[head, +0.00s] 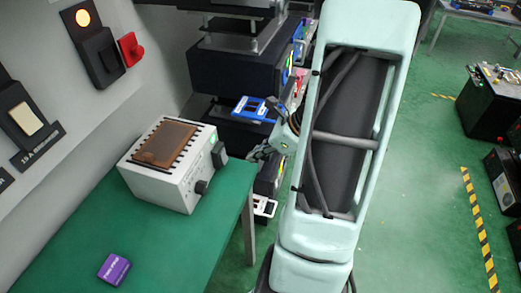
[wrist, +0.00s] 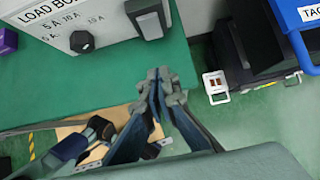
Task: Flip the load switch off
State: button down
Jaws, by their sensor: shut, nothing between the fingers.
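The load box (head: 182,178) is a light grey case with a brown vented top, standing on the green bench. Its front, lettered "LOAD BOX", also shows in the wrist view (wrist: 75,20). The load switch appears to be the dark-framed grey paddle on that front, in the head view (head: 219,153) and at the top of the wrist view (wrist: 148,18). Its on or off position is unclear. My gripper (wrist: 160,78) is shut and empty, apart from the switch and below it in the wrist view. In the head view my gripper (head: 260,152) is partly hidden beside the box.
A black knob (wrist: 82,41) sits left of the switch. A purple box (head: 114,269) lies on the green bench (head: 75,240). Dark equipment with a blue tray (head: 254,109) stands behind my gripper.

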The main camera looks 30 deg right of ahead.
aim_at(226, 160)
jog(key=x, duration=0.4)
jog(key=shift+w+a+f, duration=0.2)
jog(key=shift+w+a, duration=0.45)
jog(key=shift+w, duration=0.15)
jog(key=shift+w+a+f, duration=0.15)
jog(key=shift+w+a, duration=0.45)
jog(key=shift+w, duration=0.25)
jog(key=shift+w+a+f+b, duration=0.2)
jog(key=shift+w+f+b, duration=0.05)
jog(key=shift+b, duration=0.05)
jog(key=shift+r, duration=0.3)
jog(key=shift+r+p, duration=0.75)
jog(key=shift+p, duration=0.1)
